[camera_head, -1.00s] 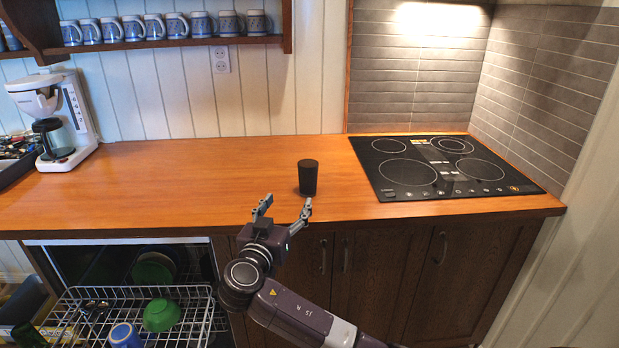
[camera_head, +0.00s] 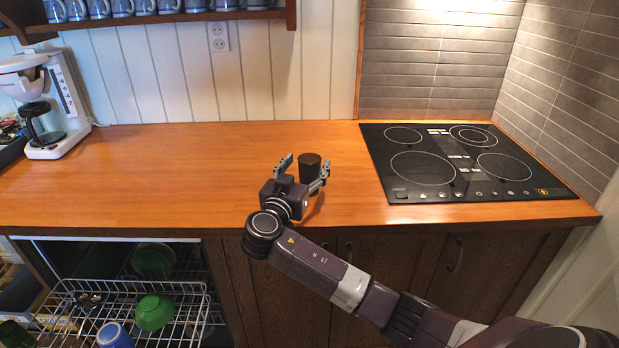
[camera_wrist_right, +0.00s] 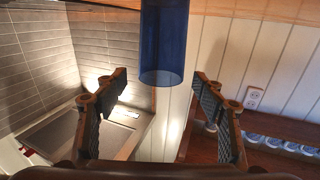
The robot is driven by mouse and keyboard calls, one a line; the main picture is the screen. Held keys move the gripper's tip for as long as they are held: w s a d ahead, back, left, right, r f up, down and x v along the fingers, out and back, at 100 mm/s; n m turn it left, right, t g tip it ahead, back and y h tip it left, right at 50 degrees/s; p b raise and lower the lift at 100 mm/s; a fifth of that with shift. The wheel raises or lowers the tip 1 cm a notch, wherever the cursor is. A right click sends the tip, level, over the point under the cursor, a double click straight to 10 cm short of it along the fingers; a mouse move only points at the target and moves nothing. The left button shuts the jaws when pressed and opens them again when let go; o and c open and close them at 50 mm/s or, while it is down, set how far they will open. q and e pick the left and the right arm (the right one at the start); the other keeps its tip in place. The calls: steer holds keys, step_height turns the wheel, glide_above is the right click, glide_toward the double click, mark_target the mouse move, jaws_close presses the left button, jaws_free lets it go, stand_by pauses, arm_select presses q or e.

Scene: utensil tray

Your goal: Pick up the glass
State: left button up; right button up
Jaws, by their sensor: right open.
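The glass (camera_head: 310,160) is a dark cup standing upright on the wooden counter, left of the cooktop. In the right wrist view the glass (camera_wrist_right: 164,42) looks like a see-through blue cylinder between and beyond the fingertips. My right gripper (camera_head: 305,168) is open, with one finger to each side of the glass in the head view; its body hides the lower part of the glass. The right gripper (camera_wrist_right: 160,82) also shows open in the wrist view, with a gap on each side of the glass. My left gripper is not in view.
The black cooktop (camera_head: 452,165) lies to the right. A white coffee maker (camera_head: 50,105) stands at the far left. The counter (camera_head: 170,180) between is clear. Below it, an open dishwasher rack (camera_head: 185,318) holds a green bowl (camera_head: 153,312) and a blue mug (camera_head: 113,336).

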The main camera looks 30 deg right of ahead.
steer(key=x, duration=0.3)
steer(key=shift+w+f, duration=0.1)
steer(key=shift+f, duration=0.05)
jaws_close()
stand_by(0.3)
